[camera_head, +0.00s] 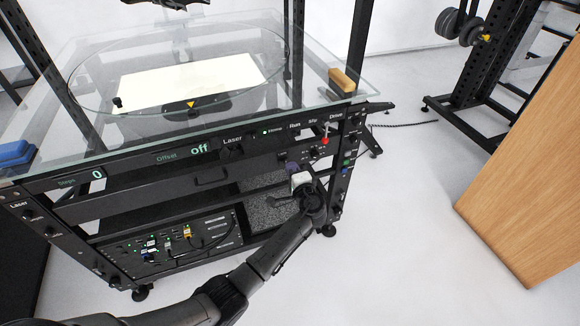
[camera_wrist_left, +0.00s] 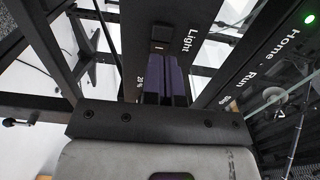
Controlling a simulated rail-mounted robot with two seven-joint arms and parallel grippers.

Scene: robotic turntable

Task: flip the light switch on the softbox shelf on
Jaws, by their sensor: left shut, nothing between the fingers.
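My left gripper (camera_head: 291,168) is in front of the right side of the black turntable rack, below the Run and Slip labels. Its purple fingers also show in the left wrist view (camera_wrist_left: 166,62), shut together and empty. In that view the small black light switch (camera_wrist_left: 160,38) sits beside the white word Light on a dark panel (camera_wrist_left: 186,12). The fingertips are right by the switch; I cannot tell whether they touch it. The switch's on or off position is not clear. In the head view I cannot make out the switch. My right gripper is not in view.
A glass top (camera_head: 75,110) covers the rack, with a yellow-handled brush (camera_head: 342,80) and a blue block (camera_head: 15,153) on it. A red-tipped lever (camera_head: 325,138) is close to the gripper's upper right. A wooden panel (camera_head: 530,180) stands at right; floor between is clear.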

